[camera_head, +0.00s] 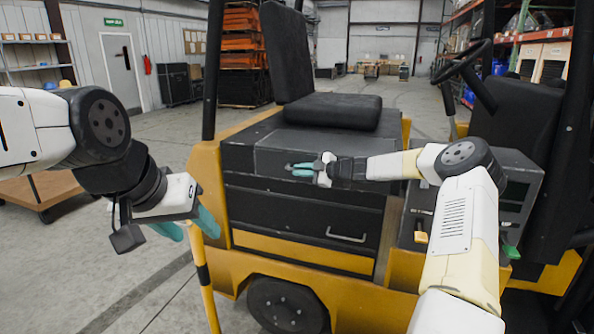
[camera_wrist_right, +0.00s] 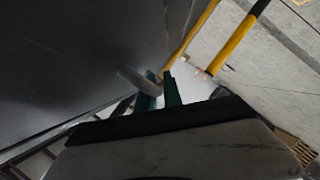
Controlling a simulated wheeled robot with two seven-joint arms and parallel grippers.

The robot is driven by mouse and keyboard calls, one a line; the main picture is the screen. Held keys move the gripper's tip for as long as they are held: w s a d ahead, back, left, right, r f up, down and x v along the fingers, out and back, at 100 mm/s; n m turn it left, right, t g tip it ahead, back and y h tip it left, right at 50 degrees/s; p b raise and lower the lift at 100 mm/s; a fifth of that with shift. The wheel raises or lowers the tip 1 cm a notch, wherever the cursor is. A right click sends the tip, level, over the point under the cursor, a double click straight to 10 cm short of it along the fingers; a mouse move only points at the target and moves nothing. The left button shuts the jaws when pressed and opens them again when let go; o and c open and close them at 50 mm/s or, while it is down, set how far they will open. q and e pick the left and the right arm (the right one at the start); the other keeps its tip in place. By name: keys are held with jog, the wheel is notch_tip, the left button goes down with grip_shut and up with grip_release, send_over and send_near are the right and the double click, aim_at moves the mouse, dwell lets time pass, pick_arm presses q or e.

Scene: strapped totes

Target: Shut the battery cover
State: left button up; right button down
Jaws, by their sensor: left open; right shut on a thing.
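The battery cover (camera_head: 262,157) is the dark hood under the black seat of a yellow forklift. It looks low over the body; any remaining gap is hard to judge. My right gripper (camera_head: 303,170) is at the hood's front face, its teal fingers closed. In the right wrist view, a grey rounded bar, likely the cover's handle (camera_wrist_right: 136,80), sits at the closed fingertips (camera_wrist_right: 166,98). The exact contact is partly hidden by the fingers.
A lower dark panel with a metal handle (camera_head: 347,236) is below the cover. The steering wheel (camera_head: 462,62) is at the right.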

jog(key=shift+f, duration=0.25)
jog(key=shift+f, duration=0.15)
jog(key=c, duration=1.5)
grip_release()
jog(key=v, duration=0.7)
jog(key=shift+s+d, duration=0.2)
jog(key=shift+d, duration=0.1)
